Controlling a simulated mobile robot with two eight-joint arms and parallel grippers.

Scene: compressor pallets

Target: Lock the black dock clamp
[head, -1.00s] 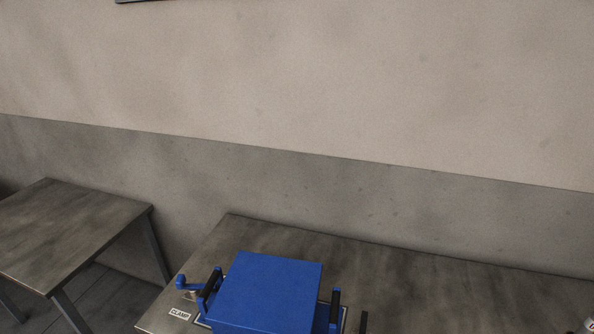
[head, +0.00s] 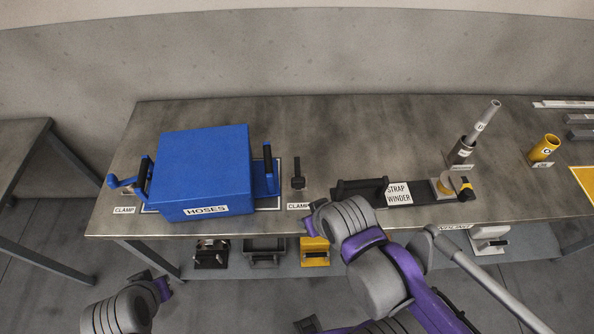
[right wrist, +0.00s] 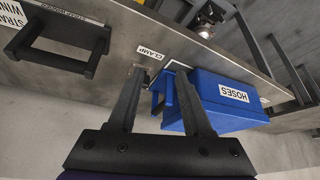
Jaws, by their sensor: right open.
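The black dock clamp (head: 298,172) sits on the bench just right of the blue HOSES box (head: 205,170), behind a CLAMP label (head: 298,206). Its narrow black handle points away from the bench's front edge; whether it is locked I cannot tell. In the right wrist view my right gripper (right wrist: 160,85) is open, its two fingers pointing toward the CLAMP label (right wrist: 151,52) and the side of the blue box (right wrist: 222,98). The clamp is not clear there. In the head view my right arm reaches to the bench's front edge, its fingers hidden. My left gripper does not show clearly.
The blue clamp (head: 124,182) is left of the box. The black strap winder handle (head: 360,187) stands right of the black clamp. Farther right are a grey tube in a holder (head: 462,152) and a yellow cup (head: 543,148). Several items lie on the shelf below.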

